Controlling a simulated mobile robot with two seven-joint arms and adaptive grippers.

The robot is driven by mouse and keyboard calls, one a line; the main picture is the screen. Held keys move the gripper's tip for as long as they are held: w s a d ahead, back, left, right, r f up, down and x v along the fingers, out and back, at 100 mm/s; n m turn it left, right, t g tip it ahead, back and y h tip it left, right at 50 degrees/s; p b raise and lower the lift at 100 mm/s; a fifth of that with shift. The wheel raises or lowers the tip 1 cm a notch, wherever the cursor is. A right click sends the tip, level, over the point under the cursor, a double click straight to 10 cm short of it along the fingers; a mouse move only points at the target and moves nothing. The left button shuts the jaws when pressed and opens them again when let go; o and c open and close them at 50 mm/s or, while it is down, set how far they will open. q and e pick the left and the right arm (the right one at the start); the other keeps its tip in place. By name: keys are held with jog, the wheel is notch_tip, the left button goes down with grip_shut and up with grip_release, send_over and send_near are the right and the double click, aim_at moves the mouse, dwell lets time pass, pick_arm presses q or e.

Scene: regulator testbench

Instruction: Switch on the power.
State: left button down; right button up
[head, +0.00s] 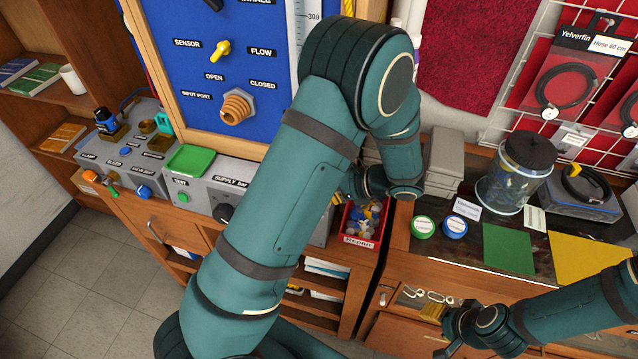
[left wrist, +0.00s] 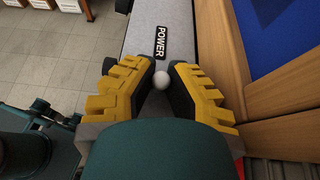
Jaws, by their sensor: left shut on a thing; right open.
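The power switch shows in the left wrist view as a small round white knob (left wrist: 161,80), just below the black POWER label (left wrist: 161,42) on a grey panel. My left gripper (left wrist: 157,74) has its yellow toothed fingers on both sides of the knob and is shut on it. In the head view my left arm hides the switch and most of this gripper. My right gripper (head: 436,312) is at the lower right of the head view, in front of the right bench, open and empty.
The grey supply box (head: 200,197) carries a green button and a black knob, below the blue panel (head: 240,85). A red Repair bin (head: 362,222) stands right of it. A glass jar (head: 512,180) and green and yellow mats are on the right bench.

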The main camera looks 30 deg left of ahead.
pick_arm(q)
jog(key=shift+d+f+y, duration=0.1)
jog(key=shift+y, duration=0.4)
jog(key=c, duration=1)
grip_release()
jog(key=v, duration=1.2)
jog(key=shift+w+f, duration=0.1)
jog(key=shift+f, duration=0.1)
